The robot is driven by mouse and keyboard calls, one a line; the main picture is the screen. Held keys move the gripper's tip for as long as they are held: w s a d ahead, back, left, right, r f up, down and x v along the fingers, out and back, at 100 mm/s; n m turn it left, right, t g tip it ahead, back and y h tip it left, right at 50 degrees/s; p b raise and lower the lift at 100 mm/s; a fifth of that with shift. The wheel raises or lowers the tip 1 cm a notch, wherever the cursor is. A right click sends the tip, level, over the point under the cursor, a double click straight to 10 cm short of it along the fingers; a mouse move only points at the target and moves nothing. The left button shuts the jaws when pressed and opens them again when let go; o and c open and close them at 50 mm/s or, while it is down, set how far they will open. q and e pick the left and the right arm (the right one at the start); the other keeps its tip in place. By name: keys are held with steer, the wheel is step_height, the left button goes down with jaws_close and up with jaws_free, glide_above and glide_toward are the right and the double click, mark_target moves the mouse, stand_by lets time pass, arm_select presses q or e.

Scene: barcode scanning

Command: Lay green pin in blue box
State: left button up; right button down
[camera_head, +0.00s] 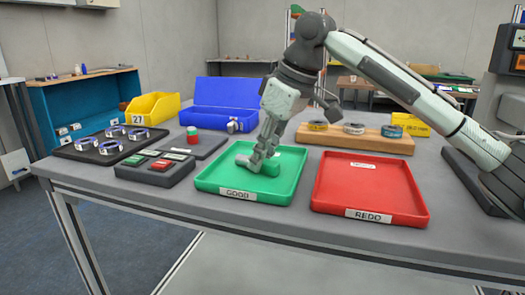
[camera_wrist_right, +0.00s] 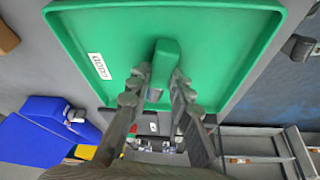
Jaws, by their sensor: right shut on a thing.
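The green pin (camera_head: 269,167) is in the green tray (camera_head: 206,181) labelled GOOD, with my right gripper (camera_head: 257,162) down at it. In the right wrist view the pin (camera_wrist_right: 165,62) is a green block between the two fingertips of my right gripper (camera_wrist_right: 160,84), against the tray floor (camera_wrist_right: 220,45). The right gripper is shut on the pin. Its lower end is partly hidden. The blue box (camera_head: 215,92) stands open behind the green tray, to its left, with a grey metal part at its front. A blue box (camera_wrist_right: 45,140) also shows in the right wrist view. My left gripper is not in view.
A button box (camera_head: 158,170), a dark ring tray (camera_head: 75,150), a yellow bin (camera_head: 152,108) and a red-green piece (camera_head: 193,136) stand left.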

steer(key=c, duration=1.4)
jaws_free()
steer(key=shift+o, duration=0.2)
